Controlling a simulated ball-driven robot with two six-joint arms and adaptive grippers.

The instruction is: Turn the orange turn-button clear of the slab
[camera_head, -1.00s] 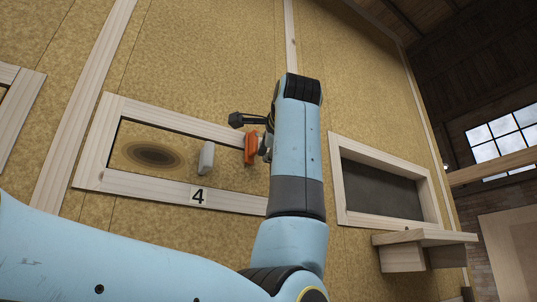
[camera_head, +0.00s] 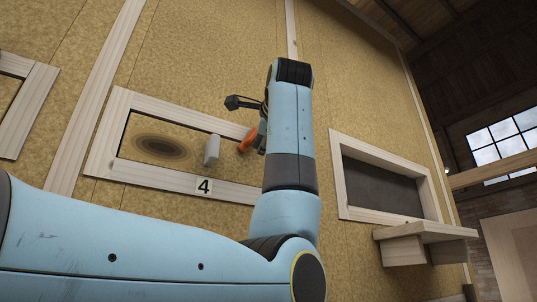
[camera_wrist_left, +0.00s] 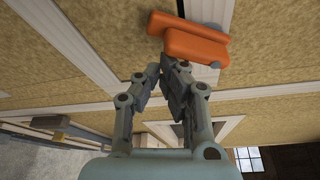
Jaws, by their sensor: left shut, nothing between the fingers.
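The orange turn-button (camera_head: 246,142) is at the right end of the framed slab (camera_head: 135,131), tilted with its upper end to the right. My arm covers part of it, and I cannot tell how far it overlaps the slab. In the left wrist view the turn-button (camera_wrist_left: 195,45) is a thick orange bar at the top. My left gripper (camera_wrist_left: 168,67) is shut and empty, its fingertips close beside the bar's lower left edge; contact is unclear. In the head view the fingers are mostly hidden behind my arm. My right gripper is not in view.
A pale handle block (camera_head: 212,150) stands out on the slab, left of the button. A wooden frame with a number 4 label (camera_head: 204,186) surrounds the slab. To the right are a dark framed recess (camera_head: 385,187) and a projecting wooden shelf (camera_head: 425,233).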

